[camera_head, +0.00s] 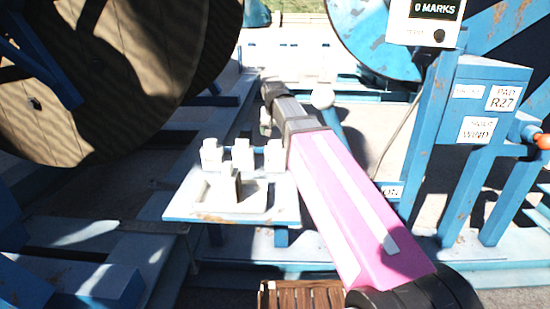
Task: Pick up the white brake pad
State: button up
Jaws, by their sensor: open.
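A small blue-edged shelf (190,208) stands left of my arm. On it, a shallow pale tray (258,203) holds an upright white block (229,186) with a dark side. Three similar white blocks stand behind the tray: a left one (210,156), a middle one (243,156) and a right one (274,157). I cannot tell which of these is the white brake pad. My gripper (265,124) is small in view at the far end of my arm, beyond and above the right block. It is open and apart from the blocks; its fingertips are hard to make out.
A large wooden reel (120,70) fills the upper left. A blue frame with signs, including a "PAD R27" plate (504,98), stands at the right, with a "0 MARKS" display (437,12) above. A slatted brown crate (290,296) shows at the bottom.

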aim_at(275, 154)
jog(key=shift+x, duration=3.1)
jog(key=shift+c, duration=0.3)
grip_shut()
